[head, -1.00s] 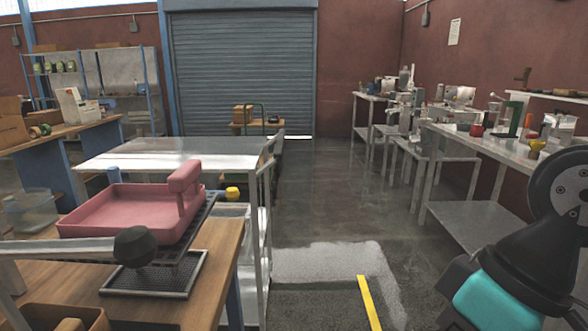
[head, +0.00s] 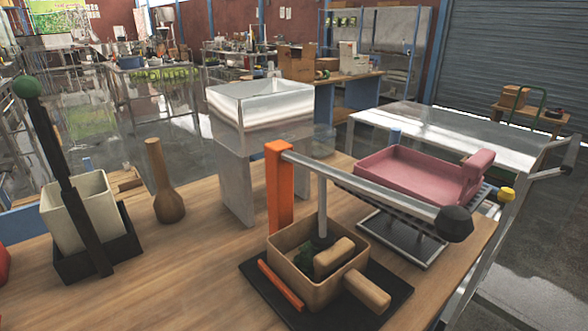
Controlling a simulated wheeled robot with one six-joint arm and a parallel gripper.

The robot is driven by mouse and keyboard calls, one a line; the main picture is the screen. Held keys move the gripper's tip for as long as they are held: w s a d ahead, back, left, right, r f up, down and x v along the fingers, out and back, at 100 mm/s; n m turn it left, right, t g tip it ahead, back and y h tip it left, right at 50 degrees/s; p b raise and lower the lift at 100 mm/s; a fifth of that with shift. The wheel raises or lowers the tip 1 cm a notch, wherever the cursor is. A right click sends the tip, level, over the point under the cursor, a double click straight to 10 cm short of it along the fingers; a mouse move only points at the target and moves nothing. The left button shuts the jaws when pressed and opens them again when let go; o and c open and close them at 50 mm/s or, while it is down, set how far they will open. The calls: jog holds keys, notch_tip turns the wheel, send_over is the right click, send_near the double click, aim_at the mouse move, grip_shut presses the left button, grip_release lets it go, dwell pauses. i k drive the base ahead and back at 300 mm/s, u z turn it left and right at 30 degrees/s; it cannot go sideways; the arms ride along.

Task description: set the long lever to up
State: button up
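A long grey bar (head: 370,184) with a black knob (head: 455,223) runs from the top of an orange post (head: 280,190) out to the right in the head view. It slopes down a little toward the knob in the picture and passes above a tan box (head: 288,252). A thin grey rod (head: 322,205) stands under the bar, over the box. At the left, a dark stick (head: 65,180) with a green knob (head: 27,87) stands steeply beside a cream bin (head: 83,210). My gripper is not in view.
A wooden table (head: 170,275) bears these things, with bare wood at its front left. A wooden pestle-like piece (head: 163,185) stands there. A clear-sided metal hopper (head: 262,105) stands behind the orange post.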

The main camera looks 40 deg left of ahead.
aim_at(454, 223)
jog(key=u, duration=1.3)
